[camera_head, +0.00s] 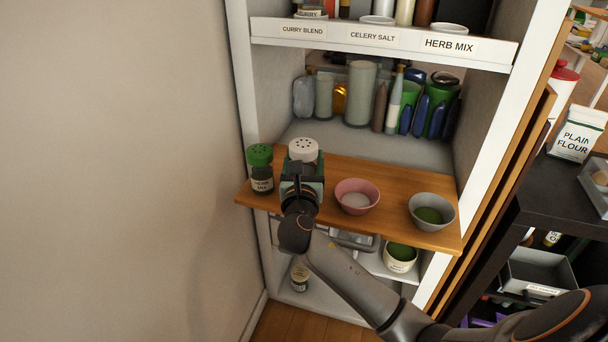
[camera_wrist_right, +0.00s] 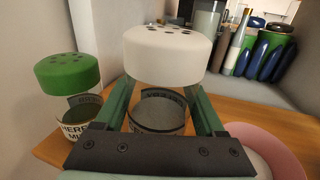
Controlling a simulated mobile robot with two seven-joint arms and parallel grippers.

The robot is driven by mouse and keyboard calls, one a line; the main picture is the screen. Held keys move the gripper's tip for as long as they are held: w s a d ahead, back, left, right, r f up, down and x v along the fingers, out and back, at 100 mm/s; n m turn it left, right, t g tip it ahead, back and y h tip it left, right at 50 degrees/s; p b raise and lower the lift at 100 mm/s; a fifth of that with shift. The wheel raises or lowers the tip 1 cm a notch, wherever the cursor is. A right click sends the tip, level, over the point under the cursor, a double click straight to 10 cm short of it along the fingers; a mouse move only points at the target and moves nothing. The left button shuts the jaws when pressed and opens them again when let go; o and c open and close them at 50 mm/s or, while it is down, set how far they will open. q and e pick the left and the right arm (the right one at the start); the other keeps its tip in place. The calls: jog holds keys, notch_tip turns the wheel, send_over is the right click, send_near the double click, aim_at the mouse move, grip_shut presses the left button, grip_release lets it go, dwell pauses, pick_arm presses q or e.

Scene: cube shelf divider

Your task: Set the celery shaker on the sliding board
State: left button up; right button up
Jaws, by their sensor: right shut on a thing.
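A white-capped shaker (camera_head: 303,149) is between the fingers of my right gripper (camera_head: 302,172), over the left part of the wooden sliding board (camera_head: 400,238). In the right wrist view the gripper (camera_wrist_right: 162,108) is shut around the shaker's clear body, below its white cap (camera_wrist_right: 167,50). Its label is mostly hidden, so I cannot read the name. The shaker looks upright. Its base is hidden, so I cannot tell whether it touches the board. My left gripper is not in view.
A green-capped herb mix shaker (camera_head: 261,168) stands on the board just left of my gripper. A pink bowl (camera_head: 357,196) and a grey bowl (camera_head: 432,211) stand to the right. Bottles (camera_head: 361,95) fill the shelf behind. The labelled shelf (camera_head: 380,40) is above.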

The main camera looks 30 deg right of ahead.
jog(key=f, duration=0.1)
jog(key=f+b, duration=0.1)
jog(key=f, duration=0.1)
jog(key=shift+w+f+b, duration=0.25)
jog(key=shift+b, duration=0.1)
jog(key=shift+f, duration=0.2)
jog(key=o, duration=1.5)
jog(key=shift+c, duration=0.2)
jog(key=shift+r, duration=0.1)
jog(key=shift+s+r, duration=0.1)
jog(key=shift+s, duration=0.05)
jog(key=p+v, duration=0.1)
jog(key=v, duration=1)
jog(key=shift+s+a+p, duration=0.25)
jog(key=shift+a+p, duration=0.05)
jog(key=shift+p, duration=0.05)
